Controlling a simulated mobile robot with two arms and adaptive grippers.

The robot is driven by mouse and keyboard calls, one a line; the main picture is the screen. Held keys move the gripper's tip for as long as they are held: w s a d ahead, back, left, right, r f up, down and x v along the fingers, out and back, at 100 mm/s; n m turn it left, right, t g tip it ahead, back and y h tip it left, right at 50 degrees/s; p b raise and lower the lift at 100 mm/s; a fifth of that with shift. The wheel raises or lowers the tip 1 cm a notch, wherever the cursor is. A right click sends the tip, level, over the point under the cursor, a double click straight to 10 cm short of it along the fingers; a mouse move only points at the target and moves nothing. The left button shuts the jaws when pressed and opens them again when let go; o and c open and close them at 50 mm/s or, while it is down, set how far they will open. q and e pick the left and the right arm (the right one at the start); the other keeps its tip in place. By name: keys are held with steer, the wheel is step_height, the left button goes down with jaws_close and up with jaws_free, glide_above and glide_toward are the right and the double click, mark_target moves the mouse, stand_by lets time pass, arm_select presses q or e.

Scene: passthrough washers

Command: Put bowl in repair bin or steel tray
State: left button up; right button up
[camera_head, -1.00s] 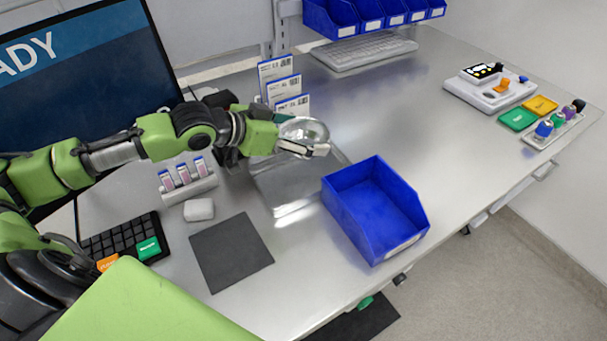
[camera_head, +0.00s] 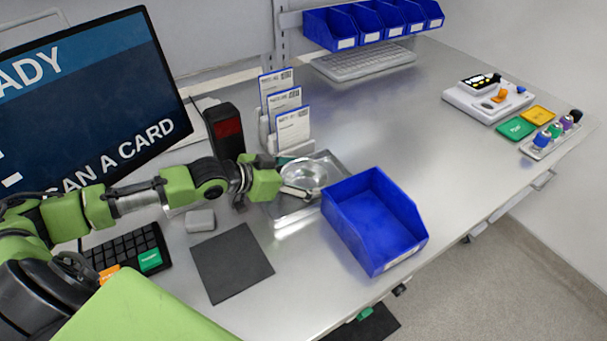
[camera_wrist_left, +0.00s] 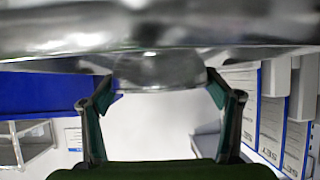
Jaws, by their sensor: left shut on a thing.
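A shiny metal bowl (camera_head: 306,176) is held by my left gripper (camera_head: 294,177), which is shut on its rim. The bowl is at the steel tray (camera_head: 291,214), low over or inside it; I cannot tell whether it touches the tray floor. My right gripper is not in view.
Card holders (camera_head: 290,122) stand just behind the tray, with a black device with a red panel (camera_head: 226,130) to their left. A dark mat (camera_head: 232,262) lies in front. A monitor (camera_head: 85,105) and keyboard (camera_head: 125,248) are at left. The table's right middle is clear.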

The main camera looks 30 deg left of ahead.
arm_select(q)
steer(key=o, duration=0.9)
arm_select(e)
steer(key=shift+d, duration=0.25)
